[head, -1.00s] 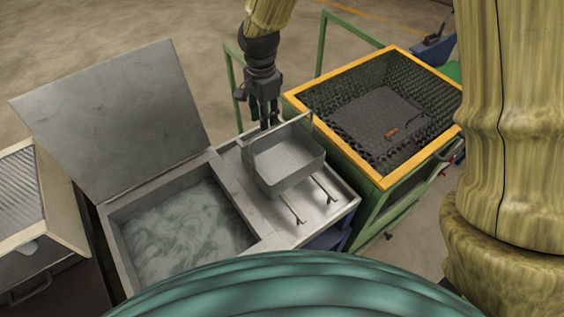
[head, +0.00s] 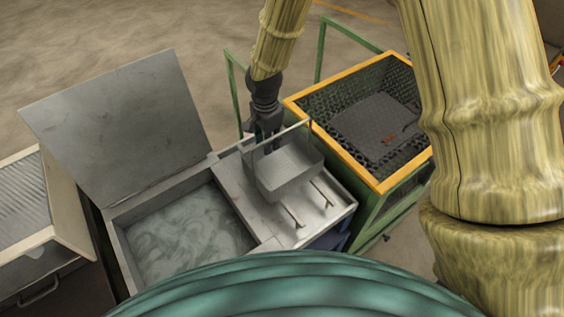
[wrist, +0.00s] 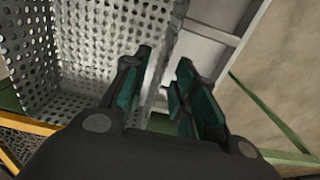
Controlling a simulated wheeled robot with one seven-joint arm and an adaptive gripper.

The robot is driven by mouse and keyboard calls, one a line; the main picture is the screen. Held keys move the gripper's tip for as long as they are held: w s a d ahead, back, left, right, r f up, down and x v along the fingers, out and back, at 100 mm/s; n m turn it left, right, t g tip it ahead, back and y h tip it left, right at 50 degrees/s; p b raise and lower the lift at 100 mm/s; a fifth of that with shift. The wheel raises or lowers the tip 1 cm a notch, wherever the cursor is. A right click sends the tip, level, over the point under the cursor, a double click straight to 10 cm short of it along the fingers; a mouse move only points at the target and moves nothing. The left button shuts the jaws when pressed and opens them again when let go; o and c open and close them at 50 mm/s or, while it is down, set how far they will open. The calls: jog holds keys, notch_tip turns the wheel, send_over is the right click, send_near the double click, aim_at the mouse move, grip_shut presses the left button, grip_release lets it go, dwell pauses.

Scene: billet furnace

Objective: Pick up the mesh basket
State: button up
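The mesh basket (head: 290,172) is a grey box with a raised bar handle. In the head view it stands upright on the metal ledge beside the tank. In the wrist view its perforated wall and floor (wrist: 85,45) fill the upper left. My gripper (head: 264,140) points down at the basket's rear left side, near the handle. In the wrist view its teal-padded fingers (wrist: 160,88) are apart. A pale strip shows between them; I cannot tell whether it is the handle or the ledge behind.
An open tank of cloudy liquid (head: 190,238) with a raised lid (head: 120,125) is left of the ledge (head: 236,192). Two thin rods (head: 290,216) lie in front of the basket. A yellow-rimmed, mesh-lined bin (head: 345,164) stands close on the right.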

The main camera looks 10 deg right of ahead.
aim_at(283, 153)
jog(key=shift+f+p, duration=0.4)
jog(key=shift+f, duration=1.05)
grip_shut()
